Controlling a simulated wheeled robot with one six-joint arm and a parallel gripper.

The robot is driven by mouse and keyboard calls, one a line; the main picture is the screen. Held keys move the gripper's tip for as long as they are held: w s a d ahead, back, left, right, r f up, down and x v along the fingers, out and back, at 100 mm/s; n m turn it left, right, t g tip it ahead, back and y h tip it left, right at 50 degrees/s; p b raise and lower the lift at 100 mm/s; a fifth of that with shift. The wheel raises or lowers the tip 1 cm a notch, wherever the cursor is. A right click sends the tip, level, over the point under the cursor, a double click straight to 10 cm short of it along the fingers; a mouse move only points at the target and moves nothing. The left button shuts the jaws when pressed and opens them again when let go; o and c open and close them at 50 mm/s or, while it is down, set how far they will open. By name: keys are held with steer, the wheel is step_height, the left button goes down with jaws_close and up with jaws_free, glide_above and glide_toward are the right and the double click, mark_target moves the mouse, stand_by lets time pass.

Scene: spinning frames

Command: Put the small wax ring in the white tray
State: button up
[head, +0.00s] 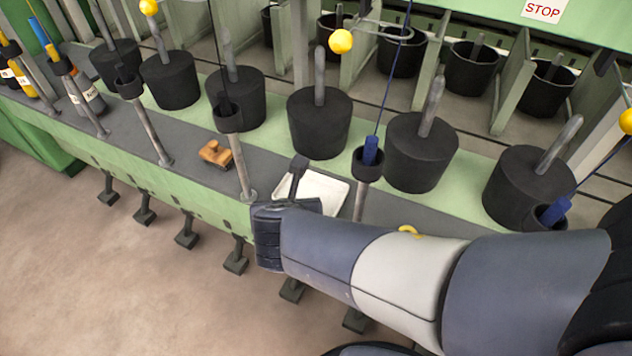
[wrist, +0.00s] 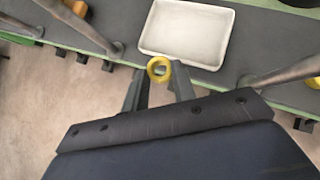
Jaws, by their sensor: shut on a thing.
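A small yellow wax ring (wrist: 151,68) is held between the fingertips of my gripper (wrist: 160,76) in the wrist view. The ring is hidden in the head view. The shallow white tray (wrist: 187,34) lies on the grey ledge just beyond the ring in the wrist view; the ring appears at its near edge. The tray (head: 325,190) also shows in the head view, partly covered by my gripper (head: 298,168). I cannot tell the ring's exact height above the ledge.
Grey posts stand on either side of the tray (head: 240,165). Black weights (head: 319,122) line the back. A wooden brush (head: 215,153) lies left of the tray. Another yellow piece (head: 409,230) sits to the right, partly behind my arm.

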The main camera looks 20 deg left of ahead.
steer(key=w, duration=0.3)
steer(key=w+f, duration=0.1)
steer(key=w, duration=0.2)
steer(key=w+d, duration=0.1)
steer(key=w, duration=0.2)
steer(key=shift+w+f+b, duration=0.15)
steer(key=shift+f+b, duration=0.25)
step_height(320, 180, down, 5)
steer(key=b, duration=0.3)
steer(key=shift+a+b, duration=0.1)
steer(key=shift+b, duration=0.25)
steer(key=shift+f, duration=0.2)
steer(key=shift+w+r, duration=0.1)
steer(key=shift+f+b, duration=0.25)
steer(key=shift+b, duration=0.1)
steer(key=o, duration=0.9)
steer(key=shift+r, duration=0.2)
